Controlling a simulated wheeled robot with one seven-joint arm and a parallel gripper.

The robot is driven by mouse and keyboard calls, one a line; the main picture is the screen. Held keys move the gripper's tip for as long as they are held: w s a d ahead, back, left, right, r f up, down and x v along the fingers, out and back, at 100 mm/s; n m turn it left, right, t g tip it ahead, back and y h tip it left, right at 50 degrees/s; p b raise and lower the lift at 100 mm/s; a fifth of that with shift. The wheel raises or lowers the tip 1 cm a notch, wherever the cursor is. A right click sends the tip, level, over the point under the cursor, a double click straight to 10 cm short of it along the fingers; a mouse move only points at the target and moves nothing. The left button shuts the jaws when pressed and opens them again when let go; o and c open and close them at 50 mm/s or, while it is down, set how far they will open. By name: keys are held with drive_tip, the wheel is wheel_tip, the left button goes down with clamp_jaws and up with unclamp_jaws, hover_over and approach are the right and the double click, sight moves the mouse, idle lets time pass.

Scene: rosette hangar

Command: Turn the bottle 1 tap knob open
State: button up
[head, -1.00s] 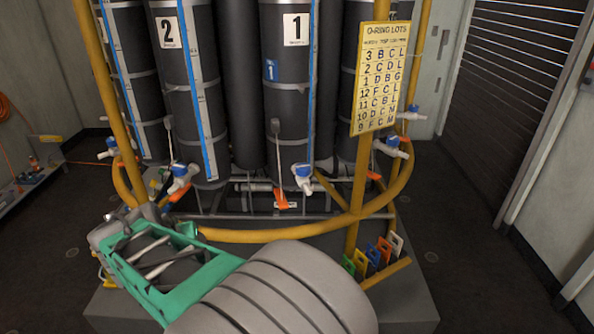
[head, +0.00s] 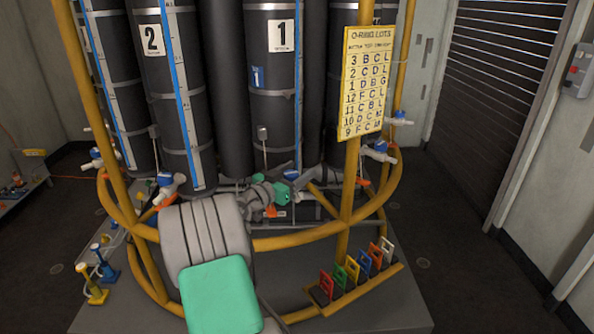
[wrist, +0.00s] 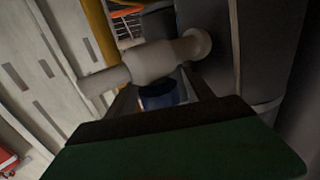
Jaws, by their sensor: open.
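Bottle 1 (head: 272,110) is a tall black cylinder with a white "1" label and a blue stripe. Its tap (head: 303,181) is at its foot, white with a blue knob (head: 291,174); my gripper partly covers it. In the wrist view the pale tap body (wrist: 150,66) lies across the picture, and the blue knob (wrist: 162,97) shows below it between my fingers. My gripper (wrist: 163,92) is open, with one finger on each side of the knob. I cannot tell whether the fingers touch it.
A yellow rail (head: 290,240) curves in front of the bottles, with my arm reaching over it. Bottle 2 (head: 182,100) and its tap (head: 168,186) stand to the left. A yellow post bears the O-ring chart (head: 366,80).

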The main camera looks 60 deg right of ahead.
clamp_jaws()
idle(0.7)
